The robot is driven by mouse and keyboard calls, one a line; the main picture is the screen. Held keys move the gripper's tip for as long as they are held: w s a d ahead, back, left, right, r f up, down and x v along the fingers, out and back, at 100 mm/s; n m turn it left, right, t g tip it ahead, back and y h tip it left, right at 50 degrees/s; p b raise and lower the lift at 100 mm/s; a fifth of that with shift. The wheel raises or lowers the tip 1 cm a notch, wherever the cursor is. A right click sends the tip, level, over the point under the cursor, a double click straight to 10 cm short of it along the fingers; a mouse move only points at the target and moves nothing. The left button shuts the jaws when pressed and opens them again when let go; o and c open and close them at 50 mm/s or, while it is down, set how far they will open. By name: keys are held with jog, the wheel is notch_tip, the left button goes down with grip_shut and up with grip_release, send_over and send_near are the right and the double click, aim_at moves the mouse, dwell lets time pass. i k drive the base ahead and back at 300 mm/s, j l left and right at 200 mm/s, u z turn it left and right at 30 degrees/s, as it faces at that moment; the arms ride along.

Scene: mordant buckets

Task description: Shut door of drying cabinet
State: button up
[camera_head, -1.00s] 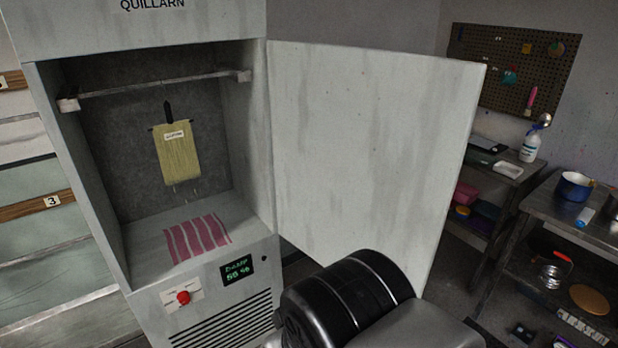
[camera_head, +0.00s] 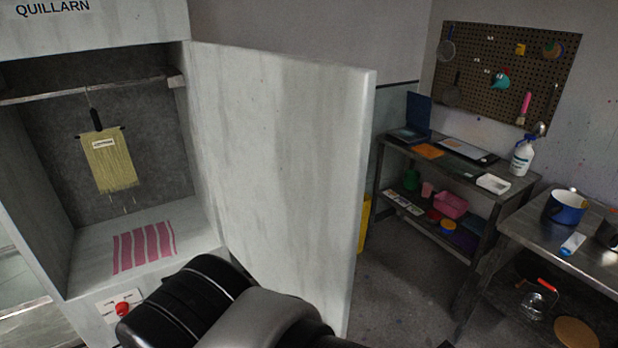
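The drying cabinet (camera_head: 95,20) stands at the left with its pale grey door (camera_head: 275,160) swung open to the right. Inside, a yellow-green skein (camera_head: 108,162) with a label hangs from a rod (camera_head: 90,88). A pink striped cloth (camera_head: 144,246) lies on the cabinet floor. My arm is at the bottom of the view, in front of the opening and the lower part of the door. My gripper itself does not show, and I cannot tell whether anything touches the door.
Right of the door, a metal shelf table (camera_head: 470,172) carries a spray bottle (camera_head: 523,154). A nearer metal table (camera_head: 530,226) holds a blue pot (camera_head: 566,206). A pegboard (camera_head: 508,75) hangs on the back wall. Floor (camera_head: 405,265) is clear between the door and the tables.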

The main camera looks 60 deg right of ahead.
aim_at(287, 137)
jog(key=k+l, duration=0.15)
jog(key=l, duration=0.2)
jog(key=k+l, duration=0.1)
jog(key=l, duration=0.3)
jog(key=k+l, duration=0.15)
jog(key=l, duration=0.2)
jog(key=k+l, duration=0.1)
jog(key=l, duration=0.25)
jog(key=k+l, duration=0.15)
jog(key=l, duration=0.2)
jog(key=k+l, duration=0.1)
jog(key=l, duration=0.3)
